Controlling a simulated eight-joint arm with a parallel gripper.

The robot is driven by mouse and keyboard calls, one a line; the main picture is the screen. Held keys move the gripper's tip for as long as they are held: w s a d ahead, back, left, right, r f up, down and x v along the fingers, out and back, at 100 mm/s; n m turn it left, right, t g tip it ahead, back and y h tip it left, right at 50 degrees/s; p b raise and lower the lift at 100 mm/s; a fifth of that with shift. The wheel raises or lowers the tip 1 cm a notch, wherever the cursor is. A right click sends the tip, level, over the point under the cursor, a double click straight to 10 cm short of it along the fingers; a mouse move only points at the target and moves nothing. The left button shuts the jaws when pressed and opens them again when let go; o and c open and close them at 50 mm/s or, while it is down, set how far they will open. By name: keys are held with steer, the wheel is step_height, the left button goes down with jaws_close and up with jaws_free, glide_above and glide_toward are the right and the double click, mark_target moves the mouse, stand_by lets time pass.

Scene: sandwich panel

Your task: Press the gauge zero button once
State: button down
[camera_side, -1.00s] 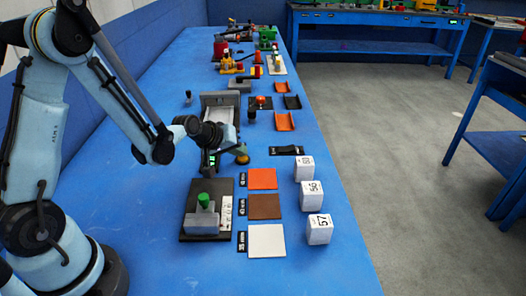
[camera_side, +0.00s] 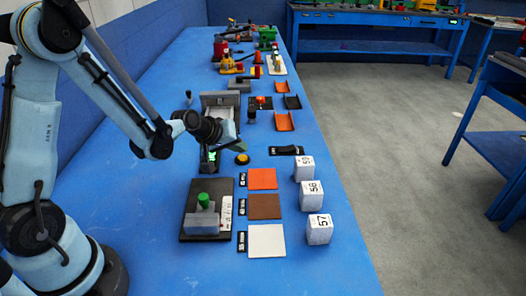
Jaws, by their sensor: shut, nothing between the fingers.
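A yellow round button (camera_side: 242,158) on a small dark base sits on the blue bench, right of a dark gauge with a small green lit display (camera_side: 211,156). I take this to be the gauge's zero button; any label is too small to read. My gripper (camera_side: 238,146) is shut and empty, just above and behind the button in the picture. A small gap seems to show between them. My wrist hides part of the gauge and of the grey fixture behind it.
A black plate with a grey block and green knob (camera_side: 203,200) stands in front. Orange, brown and white squares (camera_side: 266,239) lie beside it, with several numbered white blocks (camera_side: 319,229) to the right. A dark switch-like piece (camera_side: 286,150) lies right of the button.

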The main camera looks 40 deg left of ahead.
mark_target(239, 159)
steer(key=shift+r, duration=2.55)
steer(key=shift+s+d+r, duration=0.15)
steer(key=shift+r, duration=0.05)
steer(key=s+d+r+m+g, duration=0.1)
steer(key=s+d+r+m, duration=0.2)
steer(key=s, duration=0.5)
steer(key=s+d+r+m+g, duration=0.1)
steer(key=s+d+r+m, duration=0.1)
steer(key=s+m, duration=0.3)
steer(key=s+d, duration=0.1)
steer(key=s, duration=0.2)
steer(key=shift+s+d+r, duration=0.3)
steer(key=shift+s+r, duration=0.1)
